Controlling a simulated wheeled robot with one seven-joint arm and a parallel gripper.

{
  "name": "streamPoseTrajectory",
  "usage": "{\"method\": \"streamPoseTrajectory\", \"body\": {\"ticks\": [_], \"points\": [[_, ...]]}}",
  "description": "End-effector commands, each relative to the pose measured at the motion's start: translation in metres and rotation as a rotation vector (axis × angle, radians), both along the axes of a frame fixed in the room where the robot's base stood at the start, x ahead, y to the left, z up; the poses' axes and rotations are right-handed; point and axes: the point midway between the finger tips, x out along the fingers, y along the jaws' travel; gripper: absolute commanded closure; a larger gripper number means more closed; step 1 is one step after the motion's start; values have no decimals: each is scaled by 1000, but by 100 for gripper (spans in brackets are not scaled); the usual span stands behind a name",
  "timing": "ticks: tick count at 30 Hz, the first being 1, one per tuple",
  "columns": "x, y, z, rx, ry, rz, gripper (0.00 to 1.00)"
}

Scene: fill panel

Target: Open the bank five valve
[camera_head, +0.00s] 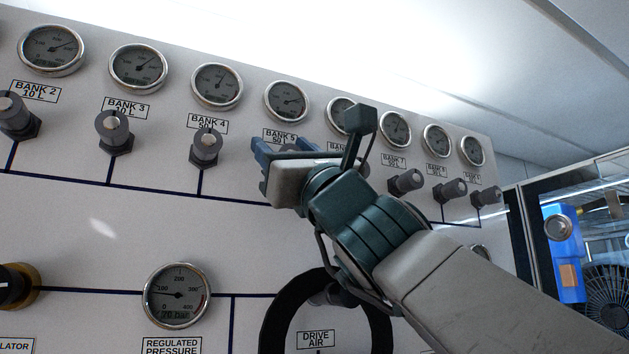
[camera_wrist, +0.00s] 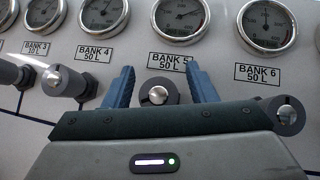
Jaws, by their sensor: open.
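The bank five valve (camera_wrist: 158,93) is a dark grey round knob with a bright metal centre, under the BANK 5 50 L label (camera_wrist: 170,62) in the wrist view. My gripper (camera_wrist: 160,82) is open, with one blue finger on each side of this knob. A gap shows between the knob and each finger; I cannot tell how deep the fingers reach. In the head view my gripper (camera_head: 268,150) is at the BANK 5 label (camera_head: 280,137), and it mostly hides the knob. The bank 5 gauge (camera_head: 287,100) is above.
The bank 4 knob (camera_head: 206,147) is to the left and the bank 7 knob (camera_head: 406,181) to the right. The bank 6 knob (camera_wrist: 286,115) is close to my gripper's right side. A large black ring (camera_head: 272,325) is below, around the DRIVE AIR label.

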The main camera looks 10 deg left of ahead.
Motion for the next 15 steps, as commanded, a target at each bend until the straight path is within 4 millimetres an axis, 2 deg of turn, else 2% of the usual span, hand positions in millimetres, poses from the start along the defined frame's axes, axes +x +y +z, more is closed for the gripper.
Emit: {"method": "streamPoseTrajectory", "body": {"ticks": [8,10,13,15], "points": [[1,1,1,0,-1,-1,49],[1,1,1,0,-1,-1,62],[1,1,1,0,-1,-1,90],[1,0,1,0,0,-1,93]]}}
